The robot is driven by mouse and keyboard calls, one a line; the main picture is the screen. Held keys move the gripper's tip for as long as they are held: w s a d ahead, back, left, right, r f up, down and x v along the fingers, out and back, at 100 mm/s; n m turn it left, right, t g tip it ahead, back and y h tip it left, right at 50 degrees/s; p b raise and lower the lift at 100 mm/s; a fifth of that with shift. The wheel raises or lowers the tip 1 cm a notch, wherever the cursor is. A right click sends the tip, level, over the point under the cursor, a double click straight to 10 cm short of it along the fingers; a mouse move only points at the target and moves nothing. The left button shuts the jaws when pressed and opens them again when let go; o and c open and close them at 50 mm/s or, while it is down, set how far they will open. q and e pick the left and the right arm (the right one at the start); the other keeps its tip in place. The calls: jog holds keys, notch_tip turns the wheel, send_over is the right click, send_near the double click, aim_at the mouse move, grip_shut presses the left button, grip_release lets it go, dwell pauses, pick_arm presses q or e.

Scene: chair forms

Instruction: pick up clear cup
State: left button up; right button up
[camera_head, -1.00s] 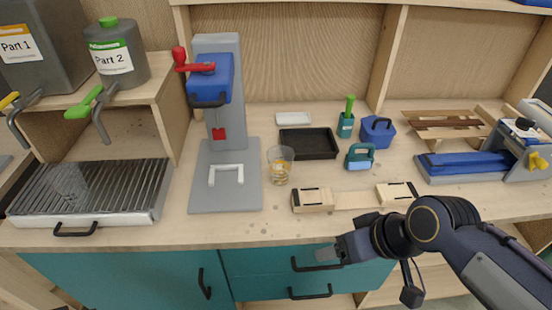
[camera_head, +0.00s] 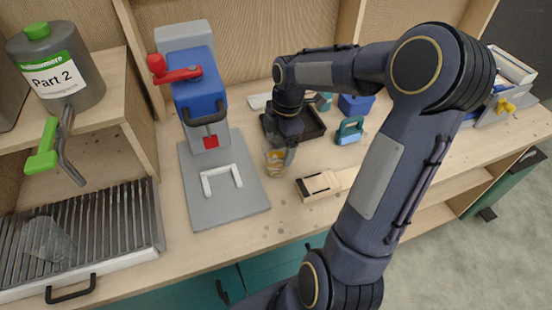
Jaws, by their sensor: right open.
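A clear cup (camera_head: 275,162) with some amber contents stands upright on the wooden counter, just right of the grey press base. My right gripper (camera_head: 287,152) points down at it from above and behind. Its fingers are at the cup's right side and partly overlap it; I cannot tell if they touch it. The right gripper is open. Another clear cup (camera_head: 47,240), seemingly empty, stands on the slatted metal drip tray at the left. My left gripper is not in view.
The blue press (camera_head: 200,85) with a red handle stands left of the cup. A black tray (camera_head: 311,123) lies behind the gripper. A wooden clamp-like block (camera_head: 318,186) lies right of the cup, and a teal item (camera_head: 350,131) stands beyond it.

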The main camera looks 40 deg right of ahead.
jog(key=f, duration=0.2)
jog(key=a+f, duration=0.1)
jog(key=f, duration=0.1)
jog(key=shift+f, duration=0.4)
jog(key=shift+p, duration=0.3)
jog(key=c, duration=0.9)
